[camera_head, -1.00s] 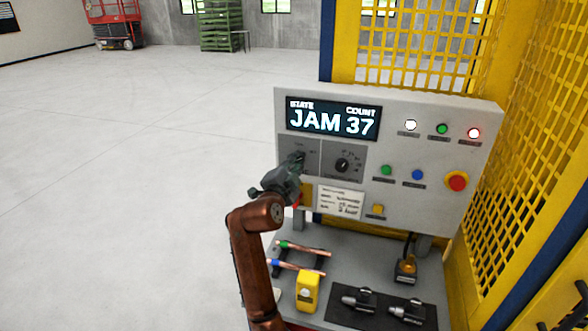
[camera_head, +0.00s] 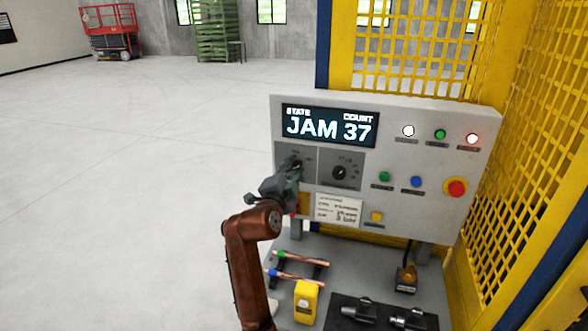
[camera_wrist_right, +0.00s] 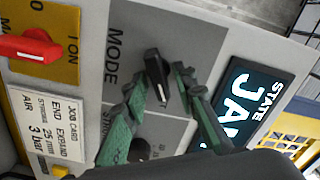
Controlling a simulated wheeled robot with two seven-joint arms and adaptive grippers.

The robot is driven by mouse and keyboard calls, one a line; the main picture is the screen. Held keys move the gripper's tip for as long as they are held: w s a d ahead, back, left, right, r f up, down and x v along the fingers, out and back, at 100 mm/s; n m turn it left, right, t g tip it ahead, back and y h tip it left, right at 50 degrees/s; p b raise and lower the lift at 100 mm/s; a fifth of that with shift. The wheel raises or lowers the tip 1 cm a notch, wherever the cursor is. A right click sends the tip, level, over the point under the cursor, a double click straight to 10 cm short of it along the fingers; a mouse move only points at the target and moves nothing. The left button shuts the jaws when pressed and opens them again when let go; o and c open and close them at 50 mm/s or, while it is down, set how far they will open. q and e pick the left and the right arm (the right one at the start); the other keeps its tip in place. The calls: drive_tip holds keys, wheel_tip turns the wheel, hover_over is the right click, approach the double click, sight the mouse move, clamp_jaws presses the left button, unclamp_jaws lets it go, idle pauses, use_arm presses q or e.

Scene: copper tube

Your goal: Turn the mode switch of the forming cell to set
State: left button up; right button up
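The mode switch (camera_wrist_right: 155,76) is a black knob on a grey plate marked MODE in the right wrist view. A pale mark shows at its lower end. My right gripper (camera_wrist_right: 160,76) has its green fingers on both sides of the knob, the left finger very close to it and a gap on the right side. I cannot tell whether either finger touches. In the head view my right gripper (camera_head: 294,164) is at the panel's left and covers most of the switch. The display (camera_head: 328,125) reads JAM 37. My left gripper is not in view.
A second dial (camera_head: 339,172) sits right of the switch. A red-handled valve on a yellow plate (camera_wrist_right: 52,76) and a job card (camera_head: 339,210) are below. Several buttons and a red emergency stop (camera_head: 455,187) are further right. Yellow mesh fencing (camera_head: 500,190) closes the right side.

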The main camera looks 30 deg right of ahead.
drive_tip(key=shift+a+f, duration=0.1)
drive_tip(key=shift+a, duration=0.05)
drive_tip(key=shift+s+a, duration=0.25)
drive_tip(key=shift+a, duration=0.05)
drive_tip(key=v, duration=1.1)
drive_tip(key=shift+s, duration=0.1)
